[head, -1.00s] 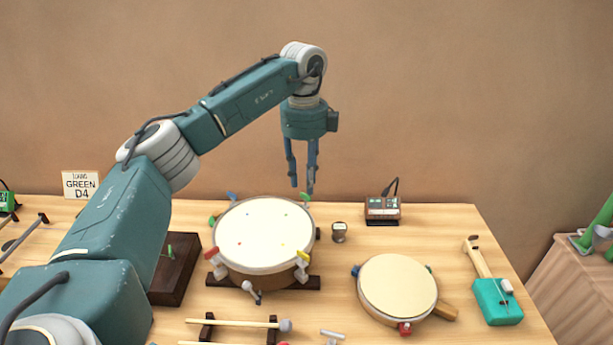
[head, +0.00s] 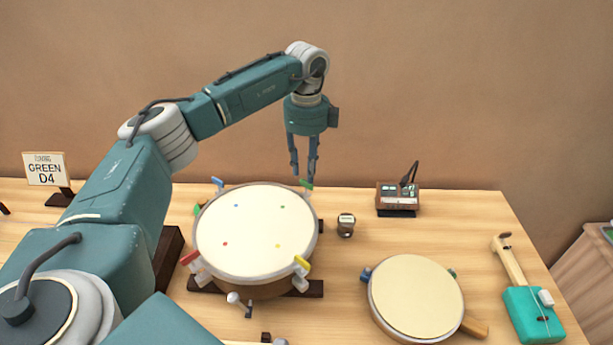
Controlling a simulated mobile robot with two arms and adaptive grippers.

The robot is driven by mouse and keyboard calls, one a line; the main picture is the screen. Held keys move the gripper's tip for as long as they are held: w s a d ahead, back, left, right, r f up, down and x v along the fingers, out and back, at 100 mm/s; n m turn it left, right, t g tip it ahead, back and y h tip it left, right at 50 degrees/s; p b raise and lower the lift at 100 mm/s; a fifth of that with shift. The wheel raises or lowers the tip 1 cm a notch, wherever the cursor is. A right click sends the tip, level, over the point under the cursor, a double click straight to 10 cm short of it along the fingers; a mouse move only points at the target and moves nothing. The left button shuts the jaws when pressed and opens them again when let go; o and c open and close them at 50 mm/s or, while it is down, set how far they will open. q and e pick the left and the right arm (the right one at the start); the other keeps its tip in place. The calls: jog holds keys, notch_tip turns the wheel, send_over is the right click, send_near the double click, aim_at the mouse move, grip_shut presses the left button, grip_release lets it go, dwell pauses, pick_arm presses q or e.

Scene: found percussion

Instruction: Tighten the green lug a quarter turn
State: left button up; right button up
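The large drum (head: 256,240) stands on a dark wooden base on the table, with a cream head and coloured lugs around its rim. The green lug (head: 306,186) is at its back right rim, near a green dot on the head. My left gripper (head: 304,172) points down just above and beside the green lug. Its two fingers are apart with nothing visible between them. I cannot tell whether a fingertip touches the lug. Blue (head: 218,184), red (head: 189,257) and yellow (head: 301,262) lugs also show. My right gripper is not in view.
A "GREEN D4" sign (head: 44,169) stands at the back left. A small dark-topped pot (head: 346,224) and a tuner-like box (head: 398,195) are right of the drum. A smaller drum (head: 416,298) and a teal stringed instrument (head: 533,314) are at the front right.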

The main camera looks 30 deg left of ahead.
aim_at(306, 184)
pick_arm(q)
notch_tip(306, 184, down, 4)
jog(key=shift+w+f, duration=0.1)
jog(key=shift+f, duration=0.05)
jog(key=shift+c, duration=0.7)
grip_shut()
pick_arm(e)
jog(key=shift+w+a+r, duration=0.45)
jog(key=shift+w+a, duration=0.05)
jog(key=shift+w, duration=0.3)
